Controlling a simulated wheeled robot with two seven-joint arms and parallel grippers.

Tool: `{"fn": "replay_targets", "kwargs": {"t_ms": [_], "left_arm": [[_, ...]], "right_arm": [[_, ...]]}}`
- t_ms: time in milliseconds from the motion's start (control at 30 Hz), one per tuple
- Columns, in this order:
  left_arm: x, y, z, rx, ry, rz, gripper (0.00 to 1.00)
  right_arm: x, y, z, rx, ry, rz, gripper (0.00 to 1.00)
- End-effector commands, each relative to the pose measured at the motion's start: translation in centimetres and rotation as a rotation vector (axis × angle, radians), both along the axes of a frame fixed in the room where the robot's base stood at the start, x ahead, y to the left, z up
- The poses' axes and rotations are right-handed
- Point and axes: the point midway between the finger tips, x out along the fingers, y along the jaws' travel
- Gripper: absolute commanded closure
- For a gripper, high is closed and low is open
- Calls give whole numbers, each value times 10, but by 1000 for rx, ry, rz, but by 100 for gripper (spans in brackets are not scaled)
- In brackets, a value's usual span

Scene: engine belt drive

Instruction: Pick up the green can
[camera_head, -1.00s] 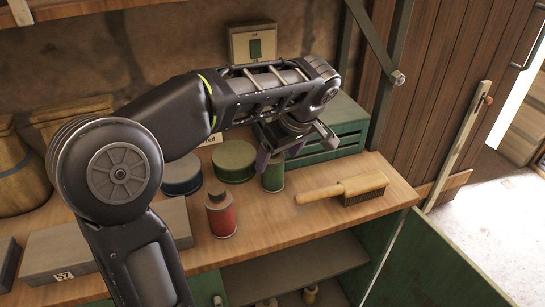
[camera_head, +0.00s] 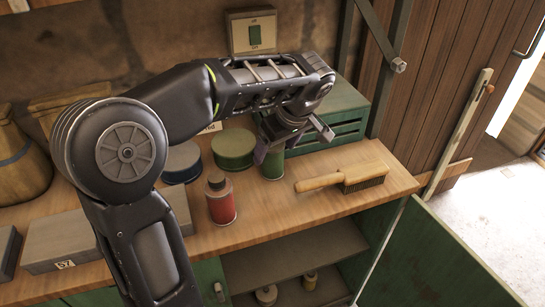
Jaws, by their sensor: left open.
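The green can (camera_head: 272,167) stands upright on the wooden workbench, between a round green tin and a brush. My left gripper (camera_head: 274,152) is over the top of the can, pointing down, with its fingers around or just beside the can's upper part. The fingers and wrist hide the can's top. The gripper is open; whether a finger touches the can cannot be told. My right gripper is not in view.
A red bottle (camera_head: 220,199) stands in front and left of the can. The round green tin (camera_head: 233,147) is close at left, a blue tin (camera_head: 182,163) beyond it. The wooden brush (camera_head: 342,178) lies at right. A green toolbox (camera_head: 345,122) stands behind.

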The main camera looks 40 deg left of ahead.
Motion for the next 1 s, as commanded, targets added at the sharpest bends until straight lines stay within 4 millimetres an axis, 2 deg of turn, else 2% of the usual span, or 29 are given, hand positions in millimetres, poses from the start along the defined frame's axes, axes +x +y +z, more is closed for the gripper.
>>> {"fn": "replay_targets", "kwargs": {"t_ms": [167, 467, 1000], "left_arm": [[2, 3, -10, 1, 2, 0, 23], [9, 15, -46, 0, 1, 0, 23], [10, 16, -48, 0, -1, 0, 23]], "right_arm": [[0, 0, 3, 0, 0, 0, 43], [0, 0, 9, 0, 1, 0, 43], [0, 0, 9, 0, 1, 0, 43]]}}
